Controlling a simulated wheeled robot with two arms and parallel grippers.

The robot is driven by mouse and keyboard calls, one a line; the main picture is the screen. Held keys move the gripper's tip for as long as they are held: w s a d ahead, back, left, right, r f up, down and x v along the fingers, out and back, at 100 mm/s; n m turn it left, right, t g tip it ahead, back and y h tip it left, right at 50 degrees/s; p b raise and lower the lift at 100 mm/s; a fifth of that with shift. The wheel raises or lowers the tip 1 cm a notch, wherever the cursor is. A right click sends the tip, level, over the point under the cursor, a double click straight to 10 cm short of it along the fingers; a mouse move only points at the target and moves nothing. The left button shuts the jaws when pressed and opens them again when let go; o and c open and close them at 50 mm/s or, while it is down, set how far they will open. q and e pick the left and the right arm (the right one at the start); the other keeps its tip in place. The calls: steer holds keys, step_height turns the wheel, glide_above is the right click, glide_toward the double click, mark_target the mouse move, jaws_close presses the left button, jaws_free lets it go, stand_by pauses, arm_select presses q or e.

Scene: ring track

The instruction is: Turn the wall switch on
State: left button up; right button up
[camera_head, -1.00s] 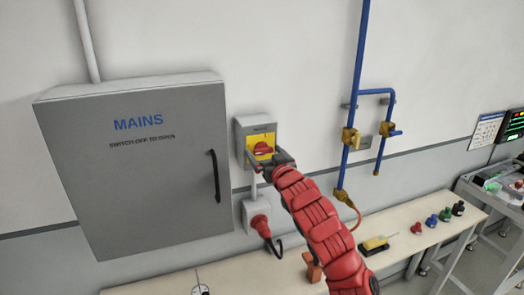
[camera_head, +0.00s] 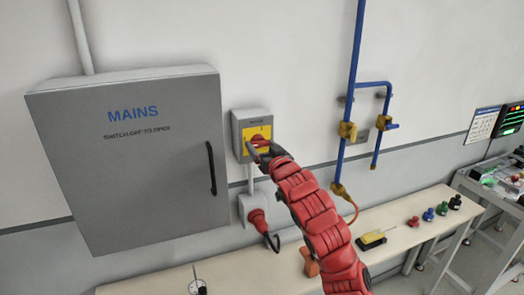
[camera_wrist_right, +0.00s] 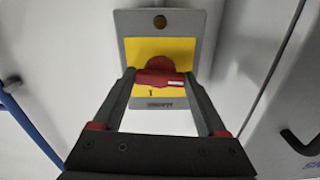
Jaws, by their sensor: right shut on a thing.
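The wall switch is a grey box (camera_head: 238,128) with a yellow plate and a red rotary knob (camera_head: 258,139), on the wall right of the grey cabinet. In the right wrist view, the knob (camera_wrist_right: 160,72) sits on the yellow plate (camera_wrist_right: 180,50), its red handle lying crosswise. My right gripper (camera_head: 261,150) is at the knob, coming from the lower right. In the wrist view, the right gripper (camera_wrist_right: 159,79) is shut on the knob, one finger at each end of the handle. A small "I" mark shows beside it. My left gripper is out of view.
The grey MAINS cabinet (camera_head: 130,165) with a black handle stands close on the left. A red plug (camera_head: 257,220) sits in a socket below the switch. Blue pipes (camera_head: 352,90) with brass valves run on the right. A bench (camera_head: 400,238) with small items lies below.

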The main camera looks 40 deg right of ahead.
steer(key=m+b, duration=0.1)
steer(key=b, duration=0.1)
steer(key=m+b, duration=0.4)
steer(key=shift+f+b, duration=0.25)
steer(key=shift+b, duration=0.1)
steer(key=shift+r+m+b, duration=0.1)
steer(key=shift+m+b, duration=0.55)
steer(key=shift+m, duration=0.25)
steer(key=shift+m+b, duration=0.4)
steer(key=shift+m, duration=0.5)
steer(key=shift+r+m, duration=0.1)
steer(key=shift+m, duration=0.8)
steer(key=shift+r+m, duration=0.1)
steer(key=shift+m, duration=0.8)
steer(key=shift+r+m+p, duration=0.1)
steer(key=shift+m+p, duration=0.9)
steer(key=shift+m, duration=0.2)
steer(key=shift+m+p, duration=0.85)
steer(key=shift+m, duration=0.35)
